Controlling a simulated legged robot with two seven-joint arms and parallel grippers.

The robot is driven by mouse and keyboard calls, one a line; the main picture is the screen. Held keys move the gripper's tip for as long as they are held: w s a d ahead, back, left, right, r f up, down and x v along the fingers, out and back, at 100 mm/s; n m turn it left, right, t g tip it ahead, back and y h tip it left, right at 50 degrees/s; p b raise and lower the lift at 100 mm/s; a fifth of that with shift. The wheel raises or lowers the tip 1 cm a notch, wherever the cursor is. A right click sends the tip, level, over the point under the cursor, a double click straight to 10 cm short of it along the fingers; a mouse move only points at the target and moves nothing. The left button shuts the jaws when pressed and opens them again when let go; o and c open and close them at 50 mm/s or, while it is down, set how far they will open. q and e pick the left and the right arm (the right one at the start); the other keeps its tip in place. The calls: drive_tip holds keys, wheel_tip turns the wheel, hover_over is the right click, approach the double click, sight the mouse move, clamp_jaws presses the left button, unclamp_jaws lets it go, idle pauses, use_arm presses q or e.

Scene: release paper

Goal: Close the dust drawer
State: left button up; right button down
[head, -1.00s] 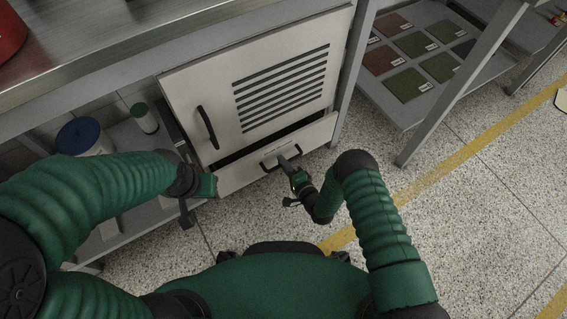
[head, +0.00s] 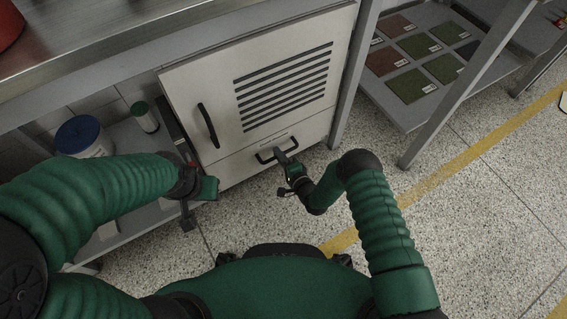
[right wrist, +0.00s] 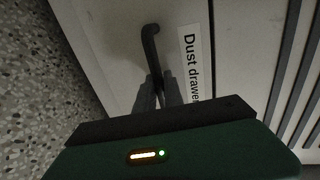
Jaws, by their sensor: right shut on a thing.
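The dust drawer (head: 312,138) is the low white front at the bottom of the white cabinet (head: 225,70). Its front now sits about flush under the cabinet door, with only a thin seam visible. My right gripper (head: 282,157) is shut on the dark drawer handle (head: 265,158), in front of the drawer. In the right wrist view, the gripper fingers (right wrist: 158,92) meet at the handle (right wrist: 150,42), beside the "Dust drawer" label (right wrist: 190,65). My left gripper (head: 187,222) hangs left of the cabinet, away from the drawer; its jaws are too unclear to judge.
The cabinet door has a dark handle (head: 208,125) and vent slots. A blue-lidded tub (head: 84,138) and a green-capped container (head: 145,117) stand on the left shelf. A right shelf (head: 400,112) holds red and green sample tiles. The speckled floor (head: 470,210) is open at right.

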drive_tip(key=shift+f, duration=0.1)
drive_tip(key=c, duration=1.5)
unclamp_jaws()
drive_tip(key=shift+w+a+f, duration=0.1)
drive_tip(key=shift+c, duration=0.2)
drive_tip(key=shift+o, duration=0.4)
drive_tip(key=shift+s+d+r+p, duration=0.2)
drive_tip(key=shift+s+r+p, duration=0.05)
drive_tip(key=shift+p, duration=0.2)
drive_tip(key=p+v, duration=0.8)
drive_tip(key=v, duration=0.8)
